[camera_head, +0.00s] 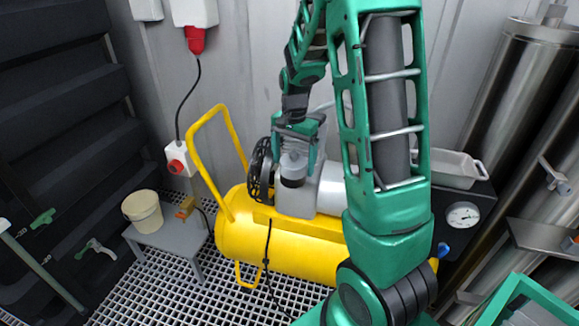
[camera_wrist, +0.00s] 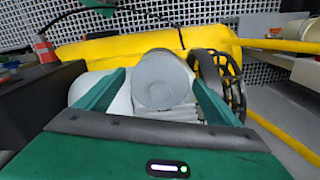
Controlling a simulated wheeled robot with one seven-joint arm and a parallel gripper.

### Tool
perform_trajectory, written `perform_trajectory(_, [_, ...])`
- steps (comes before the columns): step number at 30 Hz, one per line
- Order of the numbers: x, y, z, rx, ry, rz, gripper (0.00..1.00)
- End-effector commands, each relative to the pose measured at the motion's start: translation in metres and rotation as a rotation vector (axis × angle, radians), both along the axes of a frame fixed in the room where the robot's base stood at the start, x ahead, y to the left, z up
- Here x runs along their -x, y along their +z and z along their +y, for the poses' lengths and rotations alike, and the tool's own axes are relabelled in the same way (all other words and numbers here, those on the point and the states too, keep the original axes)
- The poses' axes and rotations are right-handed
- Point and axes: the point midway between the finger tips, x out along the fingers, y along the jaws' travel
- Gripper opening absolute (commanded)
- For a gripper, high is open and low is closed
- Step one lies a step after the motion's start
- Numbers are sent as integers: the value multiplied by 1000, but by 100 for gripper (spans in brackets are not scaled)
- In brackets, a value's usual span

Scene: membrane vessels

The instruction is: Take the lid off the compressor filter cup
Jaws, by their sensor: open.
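The compressor filter cup (camera_head: 292,182) is a short dark cylinder on the grey pump head of a yellow compressor (camera_head: 285,243). Its round grey lid (camera_head: 293,161) sits on top. In the wrist view the lid (camera_wrist: 160,80) shows as a grey disc in the middle. My gripper (camera_head: 296,165) is above the cup and points down, with one green finger on each side of the lid. In the wrist view my gripper (camera_wrist: 160,84) is open, and gaps seem to show beside the lid. I cannot tell whether either finger touches it. The cup body is hidden there.
The compressor's yellow handle (camera_head: 204,168) rises at the left, and a black flywheel (camera_wrist: 220,82) is close beside the lid. A grey bench (camera_head: 172,237) at the left holds a cream bucket (camera_head: 143,212). A light tray (camera_head: 453,168) lies at the right.

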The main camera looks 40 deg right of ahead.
Motion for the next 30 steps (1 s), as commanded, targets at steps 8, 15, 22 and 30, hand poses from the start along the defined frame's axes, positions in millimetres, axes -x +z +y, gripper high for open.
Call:
perform_trajectory(8, [0,-4,0,-1,1,0,87])
perform_trajectory(15, [0,-4,0,0,1,0,43])
perform_trajectory(22, [0,-4,0,0,1,0,43])
perform_trajectory(30, [-1,11,0,1,1,-3,43])
